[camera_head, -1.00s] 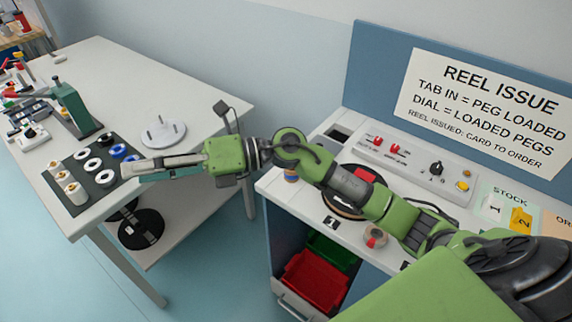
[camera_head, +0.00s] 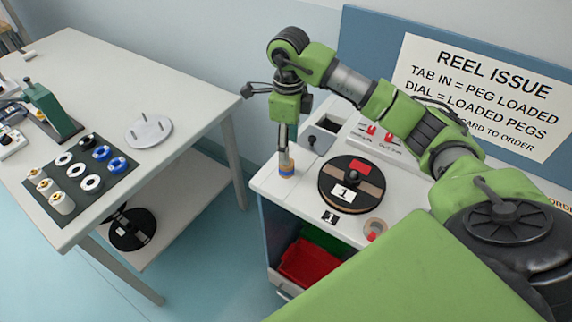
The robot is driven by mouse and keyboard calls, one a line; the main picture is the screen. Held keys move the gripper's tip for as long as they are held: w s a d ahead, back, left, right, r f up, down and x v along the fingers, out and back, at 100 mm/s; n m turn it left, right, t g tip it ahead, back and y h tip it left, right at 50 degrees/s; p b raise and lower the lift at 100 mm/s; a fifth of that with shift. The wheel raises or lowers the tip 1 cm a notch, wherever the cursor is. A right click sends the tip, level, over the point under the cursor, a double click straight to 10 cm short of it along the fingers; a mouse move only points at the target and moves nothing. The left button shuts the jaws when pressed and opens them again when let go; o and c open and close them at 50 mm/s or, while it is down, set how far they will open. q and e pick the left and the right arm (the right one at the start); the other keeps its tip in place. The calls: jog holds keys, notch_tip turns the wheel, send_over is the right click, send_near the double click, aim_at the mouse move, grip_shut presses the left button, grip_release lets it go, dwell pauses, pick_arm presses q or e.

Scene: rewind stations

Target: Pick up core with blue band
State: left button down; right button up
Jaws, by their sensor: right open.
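The core with the blue band (camera_head: 287,172) is a small tan cylinder standing at the left edge of the white Reel Issue counter. My right gripper (camera_head: 285,156) points straight down over it, and its fingertips reach the top of the core. The fingers are open. The view is too small to tell whether they touch the core or straddle it. My left gripper is out of view.
A dark reel (camera_head: 352,186) with a card marked 1 lies right of the core, and a small tape roll (camera_head: 375,228) in front. A red bin (camera_head: 308,262) sits below. The left table holds a black mat (camera_head: 95,199) and a pegged white disc (camera_head: 149,130).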

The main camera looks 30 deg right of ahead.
notch_tip(320, 180, down, 3)
notch_tip(320, 180, down, 4)
jog(key=shift+w+a+f+p, duration=0.1)
jog(key=shift+w+a+p, duration=0.05)
jog(key=shift+p, duration=1.1)
jog(key=shift+f, duration=0.55)
jog(key=c, duration=1)
